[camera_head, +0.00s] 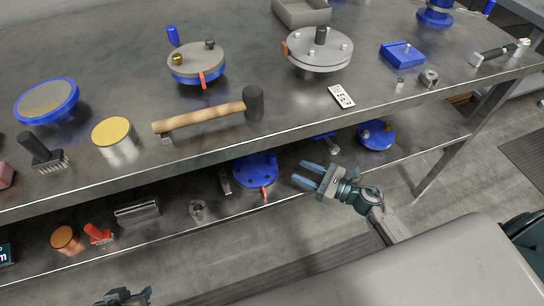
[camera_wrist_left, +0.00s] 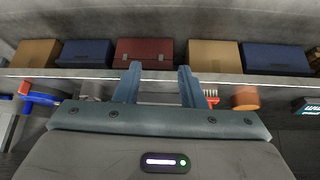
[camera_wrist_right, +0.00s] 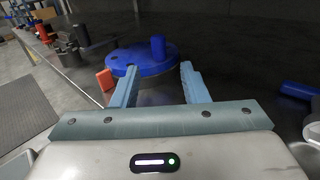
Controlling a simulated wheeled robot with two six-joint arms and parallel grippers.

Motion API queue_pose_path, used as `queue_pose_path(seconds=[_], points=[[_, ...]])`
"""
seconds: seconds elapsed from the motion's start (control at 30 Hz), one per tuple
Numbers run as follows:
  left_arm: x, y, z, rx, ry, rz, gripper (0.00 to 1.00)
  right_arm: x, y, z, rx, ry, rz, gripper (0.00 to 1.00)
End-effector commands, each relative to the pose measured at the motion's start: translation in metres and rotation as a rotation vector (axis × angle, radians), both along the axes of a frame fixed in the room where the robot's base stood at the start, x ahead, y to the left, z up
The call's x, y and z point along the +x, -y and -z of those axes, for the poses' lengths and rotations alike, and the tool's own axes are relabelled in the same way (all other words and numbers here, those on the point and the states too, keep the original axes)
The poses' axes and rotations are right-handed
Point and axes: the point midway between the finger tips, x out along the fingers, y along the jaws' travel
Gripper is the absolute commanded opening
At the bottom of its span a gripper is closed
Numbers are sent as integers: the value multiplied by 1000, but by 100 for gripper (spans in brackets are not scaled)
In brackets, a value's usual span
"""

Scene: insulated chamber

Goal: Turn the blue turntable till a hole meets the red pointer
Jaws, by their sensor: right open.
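The blue turntable (camera_head: 255,170) lies on the lower shelf, partly under the upper top's edge. It has small dark spots on its face, and the red pointer (camera_head: 265,192) is at its near edge. I cannot tell whether a hole lines up with it. In the right wrist view, the blue disc (camera_wrist_right: 140,60) with an upright blue peg (camera_wrist_right: 158,48) is ahead of the fingers, and the red pointer (camera_wrist_right: 105,81) is at its left. My right gripper (camera_head: 305,175) is open and empty, right of the turntable and apart from it. My left gripper (camera_wrist_left: 158,82) is open and empty.
The upper top holds a hammer (camera_head: 205,116), a grey-topped turntable (camera_head: 198,58) and a large grey disc (camera_head: 320,50). On the lower shelf, a dark metal block (camera_head: 225,181) stands left of the turntable and another blue round part (camera_head: 376,135) lies to the right.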

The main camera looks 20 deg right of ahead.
Motion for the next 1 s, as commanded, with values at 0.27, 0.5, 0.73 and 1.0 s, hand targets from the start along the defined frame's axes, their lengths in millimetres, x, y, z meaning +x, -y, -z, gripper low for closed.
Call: queue_pose_path(seconds=[0.27,0.5,0.73,1.0], points=[[-4,-4,-7,24,-41,0,36,25,-25,-3,-4,9,-7,40],[-8,-10,-13,51,-93,-2,36,58,-56,-2,-4,7,-6,40],[-11,-13,-15,65,-119,-4,36,75,-73,-1,-4,6,-6,40],[-12,-13,-15,67,-124,-5,36,77,-75,0,-6,5,-6,40]])
